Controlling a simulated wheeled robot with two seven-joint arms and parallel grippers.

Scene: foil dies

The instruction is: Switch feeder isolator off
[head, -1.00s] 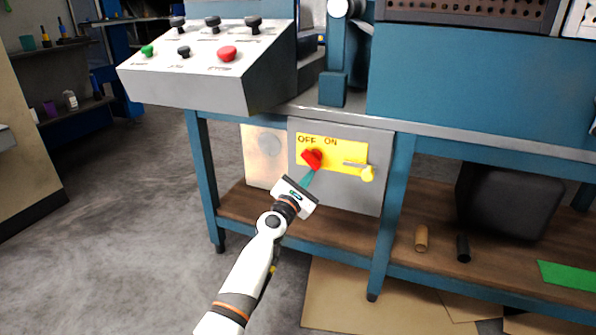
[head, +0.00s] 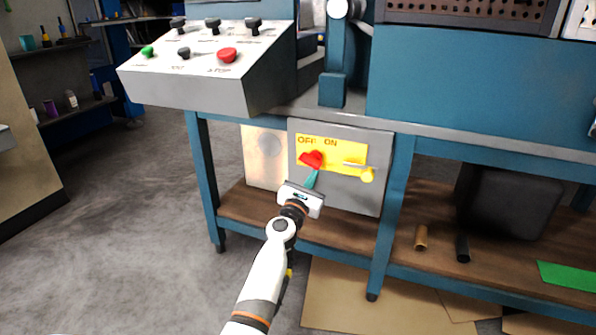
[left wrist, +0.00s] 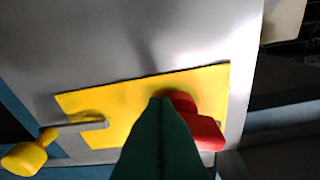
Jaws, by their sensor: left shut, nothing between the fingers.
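The feeder isolator is a grey box (head: 345,192) under the bench, with a yellow plate (head: 336,147) marked OFF and ON. A red knob (head: 311,159) sits on the plate below the OFF mark. My left gripper (head: 313,173) is shut and empty, its green fingertips at the lower edge of the red knob; I cannot tell whether they touch. In the left wrist view the shut fingers (left wrist: 161,115) cover part of the yellow plate (left wrist: 90,98) and overlap the red knob (left wrist: 200,130). My right gripper is not in view.
A yellow-ended lever (head: 367,174) sticks out at the plate's right side and also shows in the left wrist view (left wrist: 25,158). The sloped control panel (head: 190,87) overhangs above left. A blue bench leg (head: 393,220) stands to the right.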

